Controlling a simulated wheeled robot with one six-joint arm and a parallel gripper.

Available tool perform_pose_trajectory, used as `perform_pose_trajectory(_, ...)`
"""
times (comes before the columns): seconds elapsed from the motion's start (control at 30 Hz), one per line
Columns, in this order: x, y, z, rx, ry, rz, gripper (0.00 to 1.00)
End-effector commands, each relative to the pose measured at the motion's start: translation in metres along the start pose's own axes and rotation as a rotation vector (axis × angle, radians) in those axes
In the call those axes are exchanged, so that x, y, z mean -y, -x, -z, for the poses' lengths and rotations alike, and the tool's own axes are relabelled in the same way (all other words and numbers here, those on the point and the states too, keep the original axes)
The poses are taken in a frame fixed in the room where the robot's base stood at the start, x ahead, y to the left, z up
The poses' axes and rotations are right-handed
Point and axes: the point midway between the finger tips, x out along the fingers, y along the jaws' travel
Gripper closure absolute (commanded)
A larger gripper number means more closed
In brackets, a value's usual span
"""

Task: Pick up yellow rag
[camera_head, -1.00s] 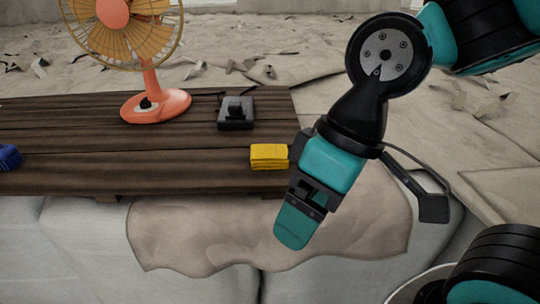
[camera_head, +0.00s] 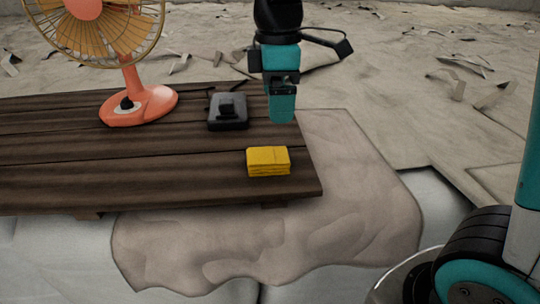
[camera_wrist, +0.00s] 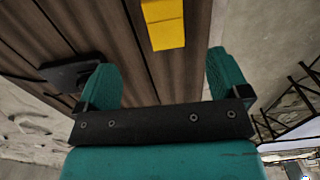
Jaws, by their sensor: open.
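The yellow rag (camera_head: 268,161) is a small folded block lying on the dark wooden table near its right front corner. It also shows in the wrist view (camera_wrist: 164,24) at the top, ahead of the fingers and between their lines. My gripper (camera_head: 281,112) is teal and points down near the table's right edge, behind the rag in the head view and apart from it. In the wrist view my gripper (camera_wrist: 160,80) has its two fingers spread, with nothing between them.
An orange fan (camera_head: 138,106) stands on the table (camera_head: 60,180) at left. A black device (camera_head: 228,112) lies close to my gripper's left. A beige cloth (camera_head: 330,235) hangs below the table's front. The table between rag and fan is clear.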

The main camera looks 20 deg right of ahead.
Motion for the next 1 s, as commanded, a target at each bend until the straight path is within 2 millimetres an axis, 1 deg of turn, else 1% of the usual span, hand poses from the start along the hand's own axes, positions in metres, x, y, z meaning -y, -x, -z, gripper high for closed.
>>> perform_pose_trajectory(0.03,0.001,-0.011,0.001,0.003,0.002,0.006,0.06)
perform_pose_trajectory(0.1,0.002,-0.027,0.002,0.003,0.003,0.005,0.06)
perform_pose_trajectory(0.2,0.002,-0.047,0.002,0.002,0.003,0.004,0.06)
perform_pose_trajectory(0.3,0.001,-0.061,0.002,0.001,0.003,0.002,0.06)
perform_pose_trajectory(0.57,0.003,-0.08,0.004,0.001,0.001,0.003,0.06)
perform_pose_trajectory(0.7,0.007,-0.102,0.008,0.002,0.001,0.004,0.06)
perform_pose_trajectory(0.8,0.006,-0.116,0.007,0.001,-0.001,0.003,0.06)
perform_pose_trajectory(0.9,0.006,-0.121,0.007,-0.001,-0.001,0.0,0.06)
perform_pose_trajectory(1.0,0.006,-0.122,0.007,-0.002,-0.001,-0.001,0.06)
